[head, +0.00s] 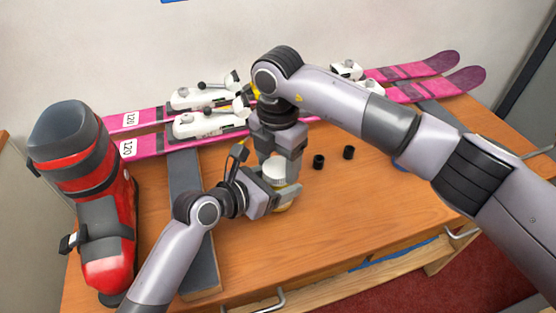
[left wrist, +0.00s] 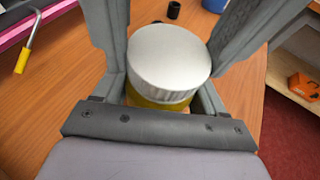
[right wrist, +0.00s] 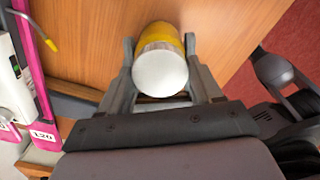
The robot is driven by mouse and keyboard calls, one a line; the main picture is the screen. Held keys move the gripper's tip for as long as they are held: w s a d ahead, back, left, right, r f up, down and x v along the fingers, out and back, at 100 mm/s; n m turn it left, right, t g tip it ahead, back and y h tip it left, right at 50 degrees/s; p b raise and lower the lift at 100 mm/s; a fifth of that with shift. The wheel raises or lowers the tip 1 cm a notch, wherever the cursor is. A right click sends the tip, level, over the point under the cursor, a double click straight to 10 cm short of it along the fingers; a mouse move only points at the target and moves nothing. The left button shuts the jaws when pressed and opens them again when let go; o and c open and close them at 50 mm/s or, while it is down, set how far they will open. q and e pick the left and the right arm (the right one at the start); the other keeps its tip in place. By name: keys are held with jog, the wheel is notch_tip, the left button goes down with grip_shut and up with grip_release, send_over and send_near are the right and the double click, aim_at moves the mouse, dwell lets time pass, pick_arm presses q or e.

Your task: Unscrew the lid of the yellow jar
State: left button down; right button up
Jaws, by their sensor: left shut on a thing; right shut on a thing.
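The yellow jar (left wrist: 160,100) stands on the wooden bench, with its ribbed, silvery-white lid (left wrist: 168,58) on top. In the head view the lid (head: 273,168) shows between my two grippers, and most of the yellow body is hidden. My left gripper (head: 281,192) comes in low from the left and is shut on the jar body. My right gripper (head: 277,163) points down from above and is shut on the lid. In the right wrist view its fingers flank the lid (right wrist: 160,72), with the yellow body (right wrist: 160,34) beyond.
A red ski boot (head: 107,225) stands at the left. Pink skis (head: 420,90) with white bindings (head: 209,123) lie along the back. Two small black cylinders (head: 318,161) (head: 349,152) stand right of the jar. The bench top (head: 370,205) is clear at the front right.

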jog(key=n, duration=0.5)
jog(key=shift+r, duration=0.1)
jog(key=n, duration=0.3)
jog(key=o, duration=1)
jog(key=shift+o, duration=0.9)
jog(key=shift+a, duration=0.1)
